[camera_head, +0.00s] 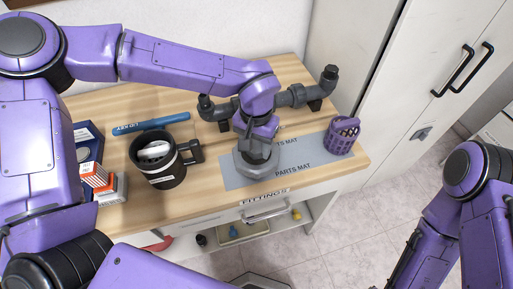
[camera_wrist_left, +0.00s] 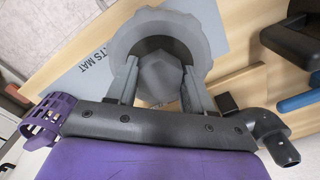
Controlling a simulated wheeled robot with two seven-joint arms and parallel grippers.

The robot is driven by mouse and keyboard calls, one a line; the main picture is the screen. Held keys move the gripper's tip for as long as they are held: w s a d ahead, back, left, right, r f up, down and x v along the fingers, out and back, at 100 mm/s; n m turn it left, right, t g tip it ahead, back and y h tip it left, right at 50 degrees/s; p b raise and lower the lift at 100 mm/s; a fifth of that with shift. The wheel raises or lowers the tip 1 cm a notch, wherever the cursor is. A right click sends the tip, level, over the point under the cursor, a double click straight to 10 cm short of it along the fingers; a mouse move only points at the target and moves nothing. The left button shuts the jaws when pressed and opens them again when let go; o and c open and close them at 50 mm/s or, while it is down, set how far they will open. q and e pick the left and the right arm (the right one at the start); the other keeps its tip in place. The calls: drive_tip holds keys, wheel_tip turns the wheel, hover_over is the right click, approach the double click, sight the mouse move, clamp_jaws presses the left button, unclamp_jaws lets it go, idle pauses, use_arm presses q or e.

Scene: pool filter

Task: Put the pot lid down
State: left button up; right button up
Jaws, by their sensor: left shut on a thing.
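The grey pot lid (camera_head: 256,165) has a scalloped rim and a raised central knob. My left gripper (camera_head: 257,140) is shut on that knob, with the lid below it over the grey parts mat (camera_head: 225,172). In the left wrist view, the two fingers (camera_wrist_left: 162,84) stand on either side of the knob, and the lid's rim (camera_wrist_left: 205,40) shows beyond them. I cannot tell whether the lid touches the mat. A dark pot (camera_head: 160,178) with a white thing inside stands left of the mat. My right gripper is not in view; only its arm shows at the right.
A purple basket (camera_head: 343,137) stands at the mat's right end. Grey piping (camera_head: 295,95) runs behind the mat. A blue tube (camera_head: 150,123) lies behind the pot, and boxes (camera_head: 88,145) stand at the left. Bare mat shows on both sides of the lid.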

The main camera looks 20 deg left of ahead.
sight(255, 152)
use_arm(q)
drive_tip(key=shift+w+a+f, duration=0.15)
drive_tip(key=shift+w+f, duration=0.2)
drive_tip(key=shift+w, duration=0.1)
drive_tip(key=shift+w+a+f, duration=0.1)
drive_tip(key=shift+a+f, duration=0.05)
drive_tip(key=shift+f, duration=0.15)
drive_tip(key=f, duration=0.2)
drive_tip(key=shift+s+f, duration=0.3)
drive_tip(key=shift+s, duration=0.05)
drive_tip(key=shift+w+f, duration=0.25)
drive_tip(key=shift+w, duration=0.05)
drive_tip(key=o, duration=1.3)
drive_tip(key=shift+s, duration=0.15)
wheel_tip(255, 152, up, 12)
drive_tip(key=shift+r, duration=0.15)
